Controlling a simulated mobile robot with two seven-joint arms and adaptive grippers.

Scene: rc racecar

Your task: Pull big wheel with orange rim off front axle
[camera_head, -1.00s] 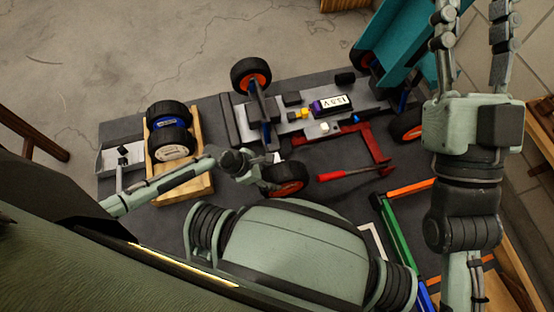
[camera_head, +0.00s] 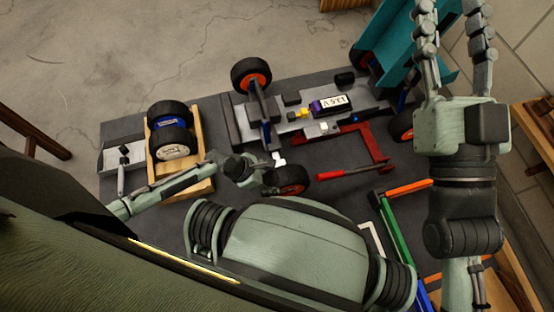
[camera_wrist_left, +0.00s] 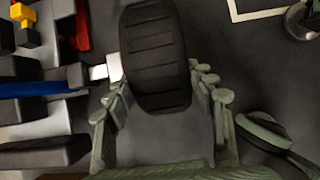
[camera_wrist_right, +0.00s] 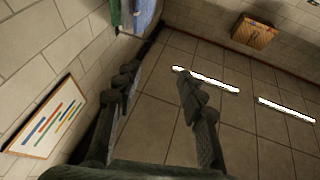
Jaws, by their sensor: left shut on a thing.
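The big black wheel with an orange rim (camera_head: 292,180) is at the near side of the car chassis (camera_head: 300,122). In the left wrist view its tread (camera_wrist_left: 155,62) sits between the fingers of my left gripper (camera_wrist_left: 160,95), which is shut on it. The left gripper also shows in the head view (camera_head: 262,177). A white axle end (camera_wrist_left: 106,68) shows just left of the wheel in the wrist view; I cannot tell if they still touch. It also shows in the head view (camera_head: 279,159). My right gripper (camera_head: 455,20) is open, raised and empty.
Another orange-rimmed wheel (camera_head: 251,75) is on the chassis's far side. A wooden crate (camera_head: 200,184) holds two wheels at left. A red screwdriver (camera_head: 350,171) lies right of the held wheel. Green and orange bars (camera_head: 402,240) lie at the lower right.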

